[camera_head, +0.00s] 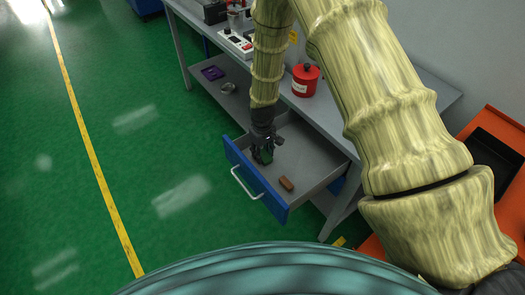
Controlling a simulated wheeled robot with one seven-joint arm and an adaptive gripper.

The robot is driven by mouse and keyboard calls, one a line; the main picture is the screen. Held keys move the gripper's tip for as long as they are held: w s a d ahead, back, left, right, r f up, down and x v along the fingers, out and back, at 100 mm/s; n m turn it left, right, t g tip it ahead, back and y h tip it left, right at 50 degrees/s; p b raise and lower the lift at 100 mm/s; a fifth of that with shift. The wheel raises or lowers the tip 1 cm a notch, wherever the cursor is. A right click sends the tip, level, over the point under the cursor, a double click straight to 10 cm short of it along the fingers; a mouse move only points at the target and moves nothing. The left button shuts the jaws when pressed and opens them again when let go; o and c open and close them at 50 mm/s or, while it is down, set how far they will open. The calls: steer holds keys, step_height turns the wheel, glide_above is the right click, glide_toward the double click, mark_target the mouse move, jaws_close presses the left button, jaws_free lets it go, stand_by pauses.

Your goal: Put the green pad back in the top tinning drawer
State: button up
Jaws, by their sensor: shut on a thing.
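The top drawer (305,177) is pulled out from under the grey workbench. It has a blue front with a pale handle and a grey inside. My gripper (264,156) reaches down into the drawer near its front left corner. It is shut on the green pad (265,157), a small dark green piece that shows between the fingers. The fingers hide part of the pad, and I cannot tell whether it touches the drawer floor.
A brown block (286,184) lies in the drawer near the front. A red can (305,80) and a white power strip (236,43) stand on the bench (335,125). A purple tray (212,73) and a small round dish (228,88) lie on the lower shelf. An orange cabinet (505,125) is at right.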

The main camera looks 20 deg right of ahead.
mark_target(263, 154)
steer(key=shift+f, duration=0.1)
steer(key=o, duration=0.9)
steer(key=shift+r+b, duration=1.5)
steer(key=shift+r, duration=4.6)
